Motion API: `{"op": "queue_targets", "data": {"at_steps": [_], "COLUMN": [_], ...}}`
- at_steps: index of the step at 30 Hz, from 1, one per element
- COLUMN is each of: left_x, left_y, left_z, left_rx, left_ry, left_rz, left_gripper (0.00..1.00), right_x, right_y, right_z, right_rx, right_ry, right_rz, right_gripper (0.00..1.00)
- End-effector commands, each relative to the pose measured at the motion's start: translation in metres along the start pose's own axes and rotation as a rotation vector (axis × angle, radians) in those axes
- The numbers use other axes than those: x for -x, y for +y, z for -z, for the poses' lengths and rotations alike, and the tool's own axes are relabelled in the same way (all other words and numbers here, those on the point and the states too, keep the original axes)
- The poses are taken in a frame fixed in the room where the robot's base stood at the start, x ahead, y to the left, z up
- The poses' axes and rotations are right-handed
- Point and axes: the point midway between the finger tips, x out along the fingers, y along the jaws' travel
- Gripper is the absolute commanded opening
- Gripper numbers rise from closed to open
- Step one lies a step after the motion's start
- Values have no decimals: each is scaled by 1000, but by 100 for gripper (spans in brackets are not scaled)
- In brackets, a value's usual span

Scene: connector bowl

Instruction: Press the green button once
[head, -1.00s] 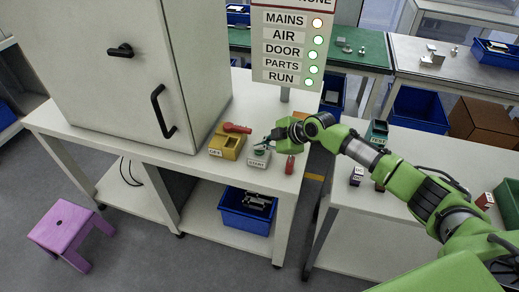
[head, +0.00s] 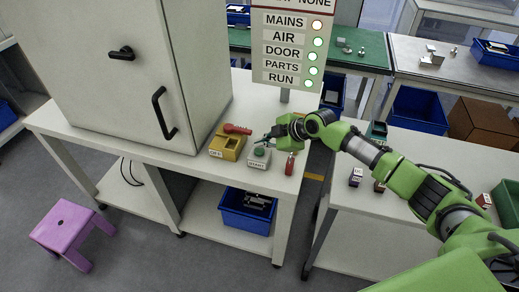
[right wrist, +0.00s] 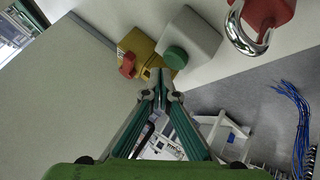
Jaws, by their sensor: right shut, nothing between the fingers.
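The green button (head: 261,152) is a round cap on top of a small grey box (head: 256,162) labelled START, at the front right of the white bench. My right gripper (head: 266,138) is shut and empty, just above and behind the button, apart from it. In the right wrist view, the green button (right wrist: 176,57) and its grey box (right wrist: 194,36) lie beyond the closed fingertips (right wrist: 160,93). My left gripper is out of view.
A yellow box (head: 226,147) with a red lever switch (head: 237,129) stands left of the START box. A red padlock (head: 290,164) is at its right, near the bench edge. A sign with status lamps (head: 292,48) stands behind; MAINS is reddish, the others green.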

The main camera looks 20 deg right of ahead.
Motion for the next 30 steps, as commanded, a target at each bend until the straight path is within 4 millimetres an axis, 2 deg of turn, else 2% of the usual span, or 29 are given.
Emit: {"op": "queue_targets", "data": {"at_steps": [5, 18, 30], "left_x": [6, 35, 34], "left_y": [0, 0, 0], "left_z": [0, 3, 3], "left_rx": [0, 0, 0], "left_ry": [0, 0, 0], "left_rz": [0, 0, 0], "left_gripper": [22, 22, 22], "right_x": [5, 35, 35], "right_y": [4, 25, 26], "right_z": [4, 25, 26], "right_rx": [1, 2, 1], "right_ry": [1, 0, 0], "right_rz": [-1, -1, 0], "right_gripper": [0, 0, 0]}}
